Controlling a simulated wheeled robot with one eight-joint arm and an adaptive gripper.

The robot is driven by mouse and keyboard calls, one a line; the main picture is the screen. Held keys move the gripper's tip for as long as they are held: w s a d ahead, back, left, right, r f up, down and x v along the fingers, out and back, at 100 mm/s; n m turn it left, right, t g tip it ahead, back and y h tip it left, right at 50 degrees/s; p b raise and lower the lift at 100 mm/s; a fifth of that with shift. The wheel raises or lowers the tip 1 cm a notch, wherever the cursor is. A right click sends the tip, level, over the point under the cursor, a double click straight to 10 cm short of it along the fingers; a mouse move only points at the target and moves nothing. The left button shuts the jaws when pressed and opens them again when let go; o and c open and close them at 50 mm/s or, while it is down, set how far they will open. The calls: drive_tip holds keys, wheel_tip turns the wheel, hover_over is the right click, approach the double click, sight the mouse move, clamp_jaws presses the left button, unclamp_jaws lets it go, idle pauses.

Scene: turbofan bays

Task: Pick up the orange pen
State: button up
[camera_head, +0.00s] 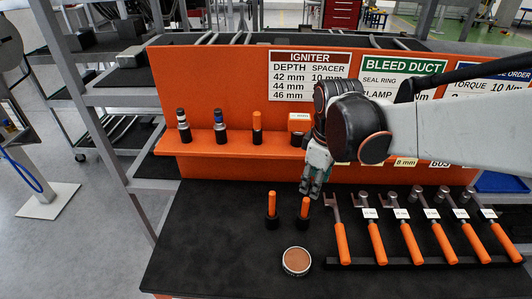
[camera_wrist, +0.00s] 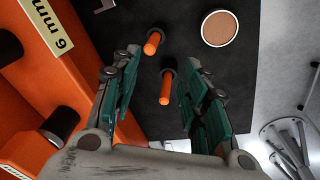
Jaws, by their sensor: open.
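Two orange pens stand upright in black holders on the dark table, a left one (camera_head: 271,202) and a right one (camera_head: 305,207). The wrist view shows an upper orange pen (camera_wrist: 153,42) and a lower orange pen (camera_wrist: 166,88). My gripper (camera_head: 312,190) is over the table, close to the right pen in the head view. In the wrist view my gripper (camera_wrist: 162,65) has its green-padded fingers apart, with the lower pen showing in the gap. No pen is held. Height above the pens is hard to tell.
An orange shelf (camera_head: 200,146) behind holds several upright pieces, including an orange one (camera_head: 257,121). A round tin (camera_head: 296,261) sits in front of the pens. Several orange-handled wrenches (camera_head: 375,242) lie on a rack to the right. The table's left part is clear.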

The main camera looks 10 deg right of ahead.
sight(306, 206)
drive_tip(key=w+f+n, duration=0.1)
drive_tip(key=f, duration=0.2)
drive_tip(key=w+f+n+g, duration=0.1)
drive_tip(key=f, duration=0.2)
drive_tip(key=w+f+n, duration=0.1)
drive_tip(key=f, duration=0.3)
drive_tip(key=shift+w+g, duration=0.25)
drive_tip(key=shift+g, duration=0.15)
drive_tip(key=shift+w+d+f+b, duration=0.15)
drive_tip(key=shift+f+b, duration=0.1)
drive_tip(key=shift+f, duration=1.1)
drive_tip(key=shift+w+a+f+b, duration=0.1)
drive_tip(key=shift+f+b, duration=0.15)
drive_tip(key=shift+f, duration=1.1)
clamp_jaws()
